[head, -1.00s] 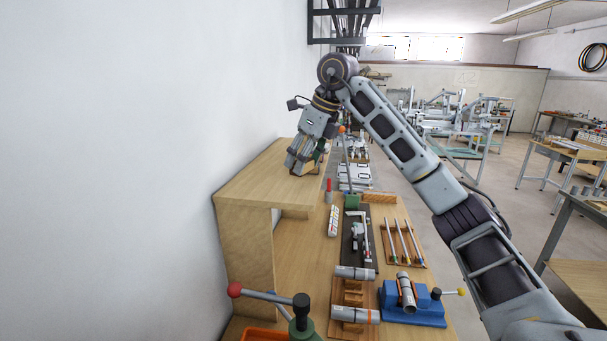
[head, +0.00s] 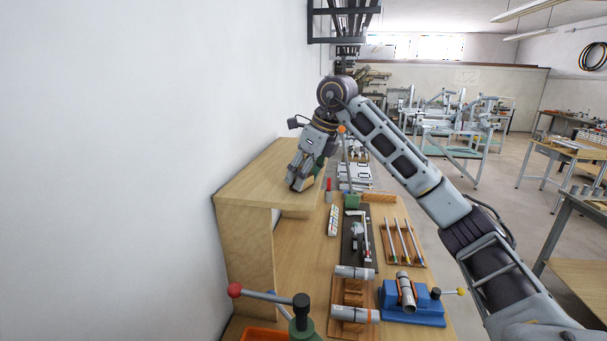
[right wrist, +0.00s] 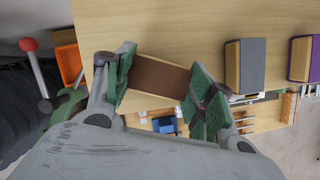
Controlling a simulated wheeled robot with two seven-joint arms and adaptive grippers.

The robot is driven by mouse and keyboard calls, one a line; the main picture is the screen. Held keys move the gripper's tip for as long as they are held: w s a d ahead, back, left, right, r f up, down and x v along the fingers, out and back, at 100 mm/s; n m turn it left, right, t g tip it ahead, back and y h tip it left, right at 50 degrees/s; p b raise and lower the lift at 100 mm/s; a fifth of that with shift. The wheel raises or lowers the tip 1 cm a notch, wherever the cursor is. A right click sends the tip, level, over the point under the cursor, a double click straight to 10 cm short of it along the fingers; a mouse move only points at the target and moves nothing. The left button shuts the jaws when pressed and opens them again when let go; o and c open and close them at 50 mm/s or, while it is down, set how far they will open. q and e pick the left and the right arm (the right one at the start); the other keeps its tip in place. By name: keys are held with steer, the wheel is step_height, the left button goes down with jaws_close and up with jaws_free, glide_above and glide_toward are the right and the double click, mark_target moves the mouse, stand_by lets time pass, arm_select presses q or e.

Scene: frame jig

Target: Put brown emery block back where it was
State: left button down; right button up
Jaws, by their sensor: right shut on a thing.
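My right gripper (head: 297,184) is over the top of the wooden shelf (head: 245,187) in the head view. In the right wrist view its green-padded fingers (right wrist: 163,92) are shut on the brown emery block (right wrist: 159,77), one finger at each end. The block lies across between the pads, with its brown face towards the camera and a pale wooden edge. In the head view the block is hidden by the gripper. I cannot tell whether the block touches the shelf top. My left gripper is not in view.
In the right wrist view a grey-faced block (right wrist: 253,64) and a purple-faced block (right wrist: 306,58) stand to the right of the held block. The near shelf top is bare. Below are a blue fixture (head: 413,304), a rack of rods (head: 403,245) and a red-knobbed lever (head: 262,293).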

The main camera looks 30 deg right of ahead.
steer(key=shift+f, duration=0.1)
steer(key=o, duration=1)
steer(key=shift+c, duration=0.2)
steer(key=v, duration=1.2)
steer(key=shift+w, duration=0.1)
stand_by(0.6)
